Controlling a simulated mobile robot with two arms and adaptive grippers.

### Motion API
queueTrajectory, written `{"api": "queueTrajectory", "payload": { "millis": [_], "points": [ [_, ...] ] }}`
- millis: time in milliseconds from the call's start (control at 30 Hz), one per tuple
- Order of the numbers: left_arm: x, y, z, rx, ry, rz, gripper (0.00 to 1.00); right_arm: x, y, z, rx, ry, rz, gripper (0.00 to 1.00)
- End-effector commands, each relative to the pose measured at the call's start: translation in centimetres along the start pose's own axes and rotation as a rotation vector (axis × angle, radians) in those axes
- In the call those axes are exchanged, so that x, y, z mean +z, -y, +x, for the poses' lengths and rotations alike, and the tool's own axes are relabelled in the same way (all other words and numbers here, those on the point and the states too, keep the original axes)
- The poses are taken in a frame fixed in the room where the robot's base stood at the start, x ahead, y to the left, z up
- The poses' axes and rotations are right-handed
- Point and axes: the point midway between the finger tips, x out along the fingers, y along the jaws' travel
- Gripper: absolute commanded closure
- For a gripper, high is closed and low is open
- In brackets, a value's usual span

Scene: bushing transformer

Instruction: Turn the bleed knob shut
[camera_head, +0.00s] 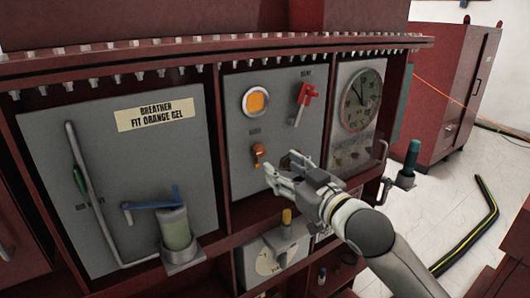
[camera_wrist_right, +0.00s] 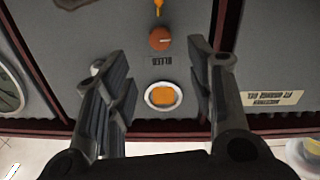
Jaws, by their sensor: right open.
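The bleed knob (camera_head: 259,152) is a small orange knob on the middle grey panel, below the round orange window. In the right wrist view the knob (camera_wrist_right: 160,39) is a round orange-red cap next to an upside-down "BLEED" label (camera_wrist_right: 160,61). My right gripper (camera_head: 284,167) is open and empty, just right of the knob and apart from it in the head view. In the right wrist view its fingers (camera_wrist_right: 152,62) stand wide to both sides, with the knob seen between them. My left gripper is not in view.
The orange window (camera_head: 256,101) and a red valve handle (camera_head: 306,95) sit above the knob. A dial gauge (camera_head: 361,100) is to the right. A breather cylinder (camera_head: 175,228) with a blue lever stands at left. A yellow-topped part (camera_head: 287,216) is below.

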Motion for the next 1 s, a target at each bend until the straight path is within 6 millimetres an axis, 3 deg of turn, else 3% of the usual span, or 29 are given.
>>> {"api": "queueTrajectory", "payload": {
  "millis": [300,500,1000],
  "points": [
    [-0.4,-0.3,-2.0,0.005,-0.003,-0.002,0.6,-0.3,-0.1,5.6,0.001,0.0,0.001,0.5],
    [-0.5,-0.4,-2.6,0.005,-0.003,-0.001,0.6,-0.3,0.0,8.0,0.001,-0.001,-0.001,0.5],
    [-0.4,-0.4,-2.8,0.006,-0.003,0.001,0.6,0.0,0.0,9.1,0.001,-0.001,-0.002,0.5]
  ]
}}
